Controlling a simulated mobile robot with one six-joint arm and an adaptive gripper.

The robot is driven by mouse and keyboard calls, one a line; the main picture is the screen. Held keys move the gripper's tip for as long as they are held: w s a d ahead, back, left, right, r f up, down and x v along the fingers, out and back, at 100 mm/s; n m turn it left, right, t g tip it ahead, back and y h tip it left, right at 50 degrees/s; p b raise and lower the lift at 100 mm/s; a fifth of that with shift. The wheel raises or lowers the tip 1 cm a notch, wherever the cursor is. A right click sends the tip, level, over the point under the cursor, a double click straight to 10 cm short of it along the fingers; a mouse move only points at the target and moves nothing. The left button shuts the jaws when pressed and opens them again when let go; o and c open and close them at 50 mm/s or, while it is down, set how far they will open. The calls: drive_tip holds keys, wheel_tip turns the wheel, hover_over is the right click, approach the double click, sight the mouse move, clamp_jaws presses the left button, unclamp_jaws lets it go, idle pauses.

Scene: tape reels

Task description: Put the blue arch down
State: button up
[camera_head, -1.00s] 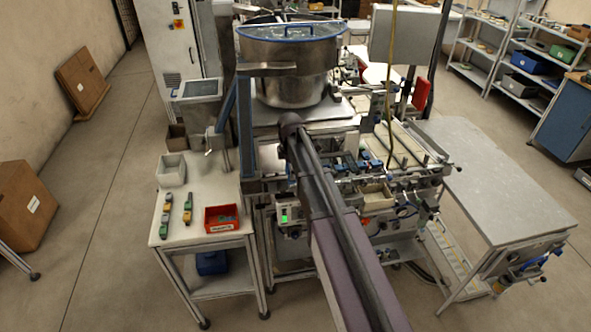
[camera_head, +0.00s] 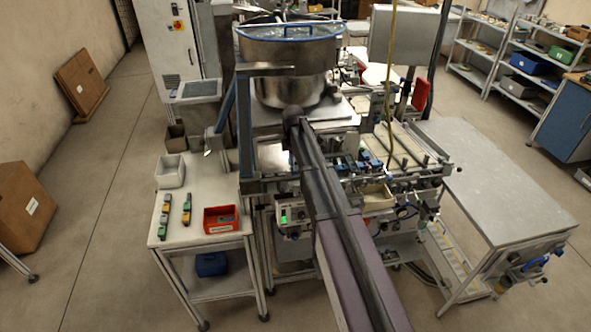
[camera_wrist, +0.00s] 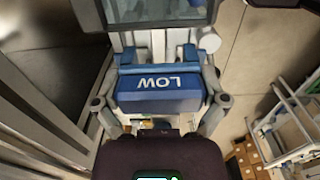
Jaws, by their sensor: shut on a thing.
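The blue arch (camera_wrist: 160,92) fills the middle of the wrist view, a blue block with the white word LOW upside down on its face. My gripper (camera_wrist: 159,74) is shut on it, with a grey finger on each side. What lies directly under the block is hidden. In the head view my arm reaches forward from the bottom edge, and its far end with the gripper and the block cannot be made out.
A grey-framed dark panel (camera_wrist: 158,10) is close beyond the block. The white side table (camera_head: 205,180) carries a red bin (camera_head: 220,219), a pale bin (camera_head: 170,171) and small coloured blocks. The grey bench (camera_head: 490,180) at right is bare. A steel bowl (camera_head: 290,65) tops the machine.

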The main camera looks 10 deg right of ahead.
sight(294, 177)
drive_tip(key=shift+s+f+b, duration=0.1)
drive_tip(key=shift+f+b, duration=1.2)
drive_tip(key=shift+f, duration=0.3)
drive_tip(key=shift+f+b, duration=0.6)
drive_tip(key=o, duration=0.8)
drive_tip(key=shift+r, duration=0.2)
wheel_tip(294, 177, up, 13)
drive_tip(key=p, duration=1.3)
